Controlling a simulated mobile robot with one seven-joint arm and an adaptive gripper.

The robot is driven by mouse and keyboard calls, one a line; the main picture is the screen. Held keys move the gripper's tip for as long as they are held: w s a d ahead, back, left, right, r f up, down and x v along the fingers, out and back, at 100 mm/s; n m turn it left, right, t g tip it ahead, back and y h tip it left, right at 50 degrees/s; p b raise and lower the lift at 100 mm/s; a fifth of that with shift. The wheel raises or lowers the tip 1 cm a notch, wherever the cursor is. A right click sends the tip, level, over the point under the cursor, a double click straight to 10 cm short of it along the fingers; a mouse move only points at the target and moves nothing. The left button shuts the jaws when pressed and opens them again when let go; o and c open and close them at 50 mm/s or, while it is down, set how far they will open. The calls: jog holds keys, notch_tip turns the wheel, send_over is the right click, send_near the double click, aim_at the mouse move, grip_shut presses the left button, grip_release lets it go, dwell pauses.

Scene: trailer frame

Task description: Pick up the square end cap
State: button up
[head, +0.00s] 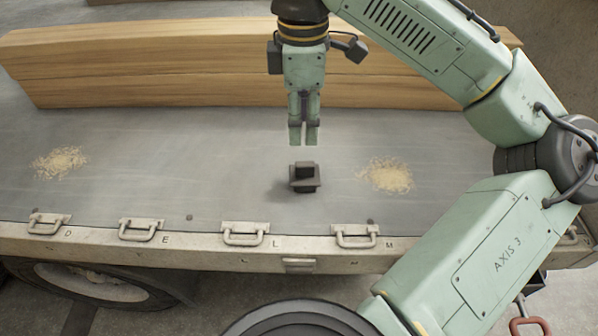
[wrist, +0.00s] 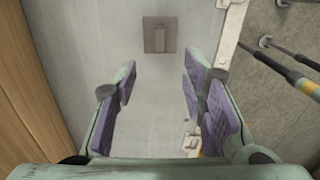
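The square end cap (head: 304,178) is a small dark piece with a square flange and a raised block on top. It sits on the grey trailer bed (head: 235,150).
Stacked wooden beams (head: 180,65) lie along the back of the bed. Sawdust piles lie at the left (head: 60,163) and right (head: 388,175). Metal handles (head: 245,233) line the front edge. The bed around the end cap is mostly clear.

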send_over(305, 164)
jog(key=f, duration=0.4)
jog(key=shift+a+f, duration=0.25)
jog(key=shift+d+f, duration=0.15)
jog(key=shift+f, duration=1.2)
jog(key=shift+d+f, duration=0.1)
jog(key=shift+f, duration=1.2)
jog(key=shift+c, duration=0.5)
grip_shut()
